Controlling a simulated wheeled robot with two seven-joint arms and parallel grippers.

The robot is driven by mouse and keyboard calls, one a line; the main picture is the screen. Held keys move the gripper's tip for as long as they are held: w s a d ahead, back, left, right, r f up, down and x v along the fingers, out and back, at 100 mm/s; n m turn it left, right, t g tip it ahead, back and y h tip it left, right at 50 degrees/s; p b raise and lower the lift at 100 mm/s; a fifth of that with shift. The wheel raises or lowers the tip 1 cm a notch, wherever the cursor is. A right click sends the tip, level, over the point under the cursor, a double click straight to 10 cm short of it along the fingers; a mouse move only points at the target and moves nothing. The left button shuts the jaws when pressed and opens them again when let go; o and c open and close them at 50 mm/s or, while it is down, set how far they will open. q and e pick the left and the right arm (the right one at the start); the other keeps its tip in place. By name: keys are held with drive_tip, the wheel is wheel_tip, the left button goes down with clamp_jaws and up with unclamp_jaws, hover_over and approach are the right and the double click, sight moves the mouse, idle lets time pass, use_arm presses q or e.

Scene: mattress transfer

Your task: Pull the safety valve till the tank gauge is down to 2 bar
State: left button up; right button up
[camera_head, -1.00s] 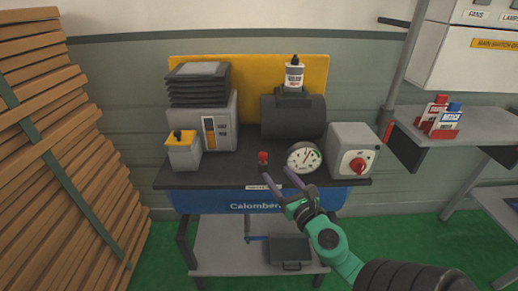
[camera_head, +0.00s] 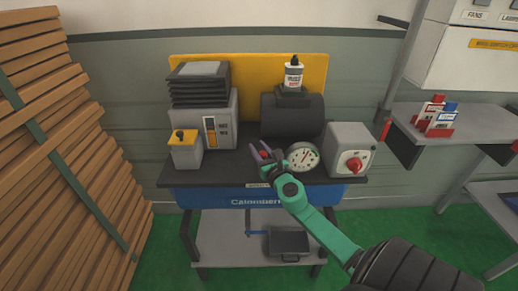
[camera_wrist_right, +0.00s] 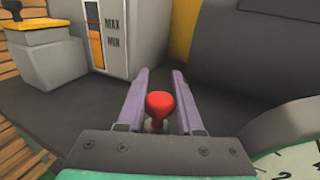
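The red knob of the safety valve (camera_wrist_right: 160,103) stands on the dark bench top and shows between my fingers in the right wrist view; it also shows in the head view (camera_head: 264,155). My right gripper (camera_head: 266,149) is open, with a purple finger on each side of the knob and a gap on both sides. The tank gauge (camera_head: 303,157), a round white dial, is just right of the gripper; its reading is too small to tell. The dark tank (camera_head: 293,116) lies behind it. My left gripper is not in view.
A grey box with a red rotary switch (camera_head: 350,150) stands right of the gauge. A grey unit with a level window (camera_head: 212,125) and a yellow-topped box (camera_head: 185,149) stand on the left. Stacked wooden slats (camera_head: 65,150) fill the far left.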

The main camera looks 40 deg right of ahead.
clamp_jaws()
idle(1.1)
